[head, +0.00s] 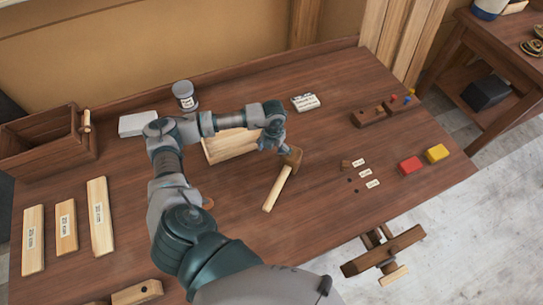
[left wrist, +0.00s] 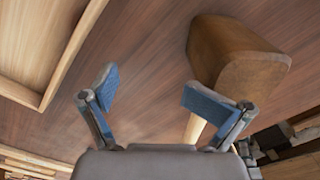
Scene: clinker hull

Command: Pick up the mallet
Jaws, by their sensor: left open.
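The mallet lies on the brown workbench, with its dark wooden head (head: 293,158) at the far end and its pale handle (head: 276,190) pointing towards the front. My left gripper (head: 272,146) is open and empty, just to the left of the mallet head. In the left wrist view, the two blue-padded fingers of my left gripper (left wrist: 155,95) are spread apart with bare bench between them. The mallet head (left wrist: 235,60) shows beyond the right finger, which hides part of the handle. I cannot tell whether that finger touches the mallet. My right gripper is not in view.
A shallow wooden tray (head: 228,150) is beside the left gripper, partly behind my arm. Labelled planks (head: 67,228) and a wooden box (head: 45,150) are on the left. Red (head: 410,166) and yellow (head: 437,153) blocks sit at the right. The bench (head: 310,225) is clear around the handle.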

